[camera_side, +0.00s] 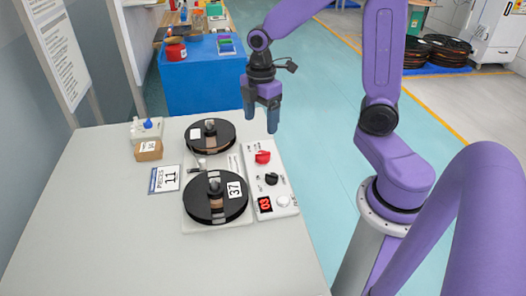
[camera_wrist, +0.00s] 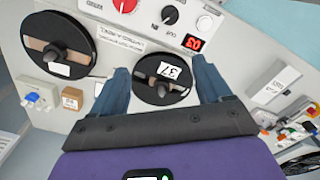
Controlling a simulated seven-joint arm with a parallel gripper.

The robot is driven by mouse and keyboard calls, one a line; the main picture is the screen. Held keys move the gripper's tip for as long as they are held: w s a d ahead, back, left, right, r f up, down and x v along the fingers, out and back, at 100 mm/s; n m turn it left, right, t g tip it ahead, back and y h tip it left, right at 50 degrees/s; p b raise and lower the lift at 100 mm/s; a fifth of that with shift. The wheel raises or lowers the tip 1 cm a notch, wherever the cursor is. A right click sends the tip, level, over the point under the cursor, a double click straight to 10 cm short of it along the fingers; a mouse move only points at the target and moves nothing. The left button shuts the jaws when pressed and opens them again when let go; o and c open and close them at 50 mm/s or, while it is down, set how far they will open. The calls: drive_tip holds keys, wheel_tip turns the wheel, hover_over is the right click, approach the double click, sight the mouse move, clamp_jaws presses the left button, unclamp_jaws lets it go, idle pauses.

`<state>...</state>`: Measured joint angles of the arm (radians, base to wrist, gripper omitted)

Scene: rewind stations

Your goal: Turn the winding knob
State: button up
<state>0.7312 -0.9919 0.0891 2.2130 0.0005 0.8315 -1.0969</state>
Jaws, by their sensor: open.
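A white control panel (camera_side: 280,205) lies along the right of the rewind station. It bears a red knob (camera_side: 262,157), a black knob (camera_side: 271,179), a white round button or knob (camera_side: 283,201) and a red display (camera_side: 265,204) that seems to read 03. I cannot tell which knob is the winding knob. In the wrist view, the red knob (camera_wrist: 125,4) is cut by the top edge, beside the black knob (camera_wrist: 169,15). My gripper (camera_side: 261,112) hangs open and empty above the far end of the station, apart from the knobs. Its fingers (camera_wrist: 160,68) frame a reel in the wrist view.
Two black reels stand left of the panel: a far one (camera_side: 210,136) and a near one (camera_side: 216,198) labelled 37. A card reading 11 (camera_side: 164,179), a small cardboard box (camera_side: 149,151) and a white holder (camera_side: 146,129) lie left. The table's front (camera_side: 150,250) is clear.

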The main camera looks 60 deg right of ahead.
drive_tip(key=n, duration=0.1)
hover_over(263, 152)
drive_tip(key=a, duration=0.1)
drive_tip(key=f, duration=1.9)
drive_tip(key=shift+d+f, duration=0.2)
drive_tip(key=shift+d, duration=0.2)
drive_tip(key=c, duration=1)
